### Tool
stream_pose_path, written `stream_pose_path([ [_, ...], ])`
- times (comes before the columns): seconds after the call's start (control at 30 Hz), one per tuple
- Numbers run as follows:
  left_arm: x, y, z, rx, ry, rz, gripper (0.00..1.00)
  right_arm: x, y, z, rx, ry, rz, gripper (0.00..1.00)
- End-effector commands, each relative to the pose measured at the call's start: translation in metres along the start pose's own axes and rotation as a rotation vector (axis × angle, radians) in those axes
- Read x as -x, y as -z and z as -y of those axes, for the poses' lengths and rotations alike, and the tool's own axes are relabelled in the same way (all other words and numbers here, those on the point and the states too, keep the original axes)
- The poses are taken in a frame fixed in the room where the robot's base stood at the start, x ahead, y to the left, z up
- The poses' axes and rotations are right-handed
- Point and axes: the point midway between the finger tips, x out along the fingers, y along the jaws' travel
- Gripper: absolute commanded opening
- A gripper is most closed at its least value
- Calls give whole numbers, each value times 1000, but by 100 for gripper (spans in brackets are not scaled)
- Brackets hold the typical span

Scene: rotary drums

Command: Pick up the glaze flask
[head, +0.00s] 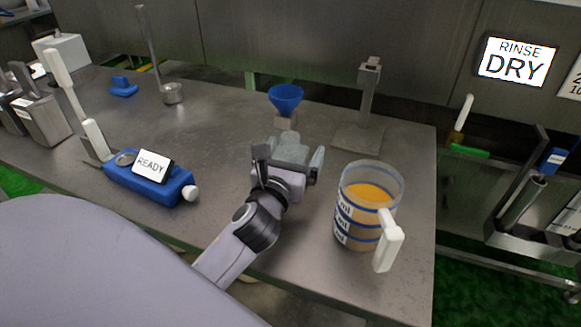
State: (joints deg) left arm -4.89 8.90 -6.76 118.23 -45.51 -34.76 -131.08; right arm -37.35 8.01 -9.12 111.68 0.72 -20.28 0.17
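The measuring vessel with amber liquid, blue bands and a white handle (357,212) stands upright near the front right of the bench; no label names it as the glaze flask. My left gripper (289,152) is left of it and apart from it, pointing toward the back of the bench. Its fingers look spread. A pale grey, partly see-through shape (287,141) shows at the fingers; I cannot tell whether it is a flask, or whether it is touched. My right gripper is not in view.
A blue funnel (286,97) stands just beyond the gripper, with a metal stand (366,105) to its right. A blue device marked READY (148,184) lies at the left. The bench (220,130) is clear between them. Its right edge is beside the measuring vessel.

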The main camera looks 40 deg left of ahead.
Motion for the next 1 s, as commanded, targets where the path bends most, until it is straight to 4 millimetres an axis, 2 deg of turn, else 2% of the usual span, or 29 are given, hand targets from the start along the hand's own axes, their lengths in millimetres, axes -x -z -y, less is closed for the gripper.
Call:
stream_pose_path([
  [0.03,0,0,0,0,0,0,98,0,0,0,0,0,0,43],
  [0.2,0,0,0,0,0,0,43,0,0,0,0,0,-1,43],
  [0.23,0,0,0,0,0,0,39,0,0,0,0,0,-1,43],
  [0.5,0,-1,0,0,0,1,39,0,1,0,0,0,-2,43],
  [0.67,0,-11,0,-1,-1,3,39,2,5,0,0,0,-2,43],
  [0.87,0,-46,0,-1,1,7,39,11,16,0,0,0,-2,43],
  [1.0,0,-86,0,-1,2,10,39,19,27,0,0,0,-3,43],
])
